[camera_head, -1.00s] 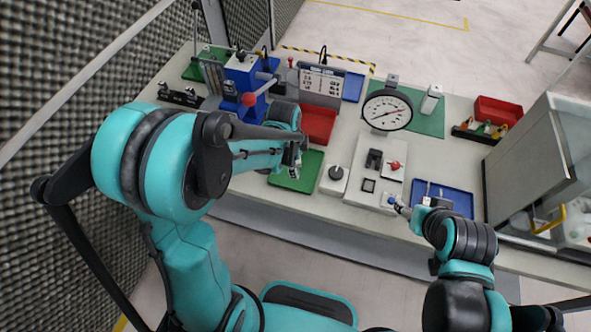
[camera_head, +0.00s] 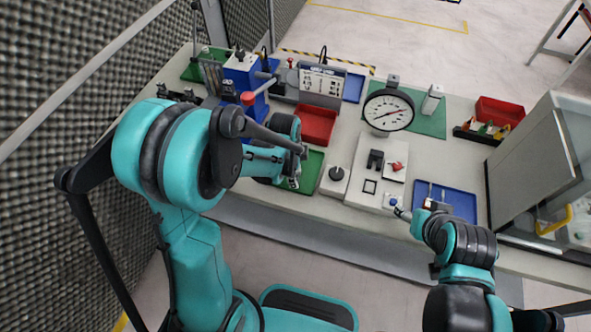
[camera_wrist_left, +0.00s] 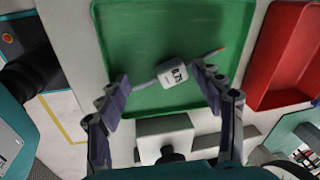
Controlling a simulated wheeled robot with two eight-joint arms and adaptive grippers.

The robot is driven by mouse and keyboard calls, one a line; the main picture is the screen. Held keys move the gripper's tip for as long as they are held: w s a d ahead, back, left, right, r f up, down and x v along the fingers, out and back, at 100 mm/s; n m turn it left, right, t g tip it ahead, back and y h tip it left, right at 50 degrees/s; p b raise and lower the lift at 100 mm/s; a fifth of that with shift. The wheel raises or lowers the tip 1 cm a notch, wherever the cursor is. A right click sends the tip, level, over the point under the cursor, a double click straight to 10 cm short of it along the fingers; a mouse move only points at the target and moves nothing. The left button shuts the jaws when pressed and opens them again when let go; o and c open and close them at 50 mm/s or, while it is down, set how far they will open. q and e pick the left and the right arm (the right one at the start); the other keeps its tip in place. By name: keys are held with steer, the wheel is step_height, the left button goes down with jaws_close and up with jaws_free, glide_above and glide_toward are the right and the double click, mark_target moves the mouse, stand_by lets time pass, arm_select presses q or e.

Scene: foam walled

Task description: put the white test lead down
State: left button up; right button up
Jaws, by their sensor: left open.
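The white test lead (camera_wrist_left: 172,76) shows in the left wrist view as a white labelled body with a grey end and an orange tip. It appears to lie on the green tray (camera_wrist_left: 112,50), which also shows in the head view (camera_head: 312,172). My left gripper (camera_head: 291,181) is over this tray. In the wrist view its two fingers (camera_wrist_left: 162,88) are spread apart, one on each side of the lead, with visible gaps. The lead cannot be made out in the head view. My right gripper (camera_head: 402,213) is by a small button box; its jaws are too small to judge.
A red tray (camera_head: 317,124) lies behind the green tray. A white box with a dark knob (camera_head: 335,180) stands just right of it. A blue press (camera_head: 244,78), a large dial gauge (camera_head: 388,110) and a blue tray (camera_head: 457,203) are also on the bench.

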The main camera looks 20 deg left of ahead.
arm_select(q)
steer(key=shift+r, duration=0.25)
step_height(320, 180, up, 11)
steer(key=s+p, duration=0.2)
steer(key=p, duration=0.2)
steer(key=s+a+r+n+t, duration=0.1)
steer(key=s+r+n+t, duration=0.1)
steer(key=s+r+n, duration=0.2)
steer(key=s+a+r+n+t, duration=0.2)
steer(key=s+n, duration=0.6)
steer(key=n, duration=0.4)
step_height(320, 180, up, 3)
steer(key=shift+f+t+y, duration=0.2)
steer(key=shift+t+y, duration=0.1)
steer(key=shift+t, duration=0.3)
step_height(320, 180, down, 6)
steer(key=b, duration=0.6)
steer(key=shift+f, duration=0.1)
